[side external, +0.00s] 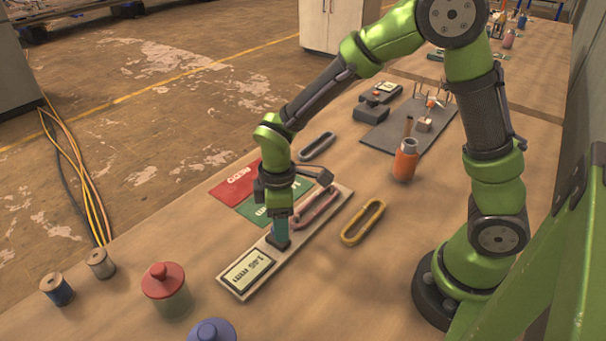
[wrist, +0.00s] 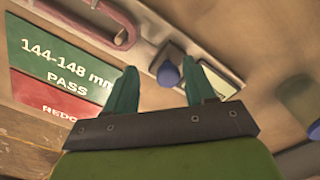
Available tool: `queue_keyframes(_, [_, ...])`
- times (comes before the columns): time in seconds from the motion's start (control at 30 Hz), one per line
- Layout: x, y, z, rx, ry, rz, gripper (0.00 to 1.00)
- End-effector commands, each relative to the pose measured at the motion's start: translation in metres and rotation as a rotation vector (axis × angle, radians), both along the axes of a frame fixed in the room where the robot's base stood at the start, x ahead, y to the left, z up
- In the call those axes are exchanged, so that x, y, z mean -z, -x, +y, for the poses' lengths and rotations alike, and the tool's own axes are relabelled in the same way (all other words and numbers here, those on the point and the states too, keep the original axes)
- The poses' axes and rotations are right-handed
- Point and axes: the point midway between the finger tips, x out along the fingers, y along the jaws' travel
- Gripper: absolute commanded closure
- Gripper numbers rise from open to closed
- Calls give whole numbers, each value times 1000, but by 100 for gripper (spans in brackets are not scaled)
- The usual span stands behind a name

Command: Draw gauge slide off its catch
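The gauge is a pale board (side external: 233,286) with a display at its near end; the display also shows in the wrist view (wrist: 218,84). The gauge slide is a dark block (side external: 283,243) beside the display. In the wrist view the slide (wrist: 168,52) has a blue knob (wrist: 169,74). A pink-red link (side external: 318,208) lies on the board; its end is by a dark pin (wrist: 121,38). My gripper (side external: 279,232) points down over the slide. In the wrist view its teal fingers (wrist: 160,82) are apart, with the knob showing between them. Contact with the knob cannot be told.
Green PASS (side external: 258,208) and red REDO (side external: 237,181) mats lie left of the board. A yellow link (side external: 363,222) lies right of it, a grey link (side external: 317,146) behind. An orange bottle (side external: 405,162) stands behind right.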

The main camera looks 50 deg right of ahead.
Motion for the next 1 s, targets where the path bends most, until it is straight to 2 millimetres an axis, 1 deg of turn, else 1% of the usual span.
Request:
queue_keyframes(0.17, [-3,0,0,0,-1,-1,46])
queue_keyframes(0.27, [-12,-1,0,0,-1,-4,46])
queue_keyframes(0.37, [-30,-1,0,1,-1,-6,46])
queue_keyframes(0.6, [-90,-1,0,1,-2,-6,46])
queue_keyframes(0.8, [-134,-1,0,0,-1,-5,46])
queue_keyframes(0.9, [-150,0,0,0,-1,-4,46])
queue_keyframes(1.0, [-161,0,0,0,-1,-2,46])
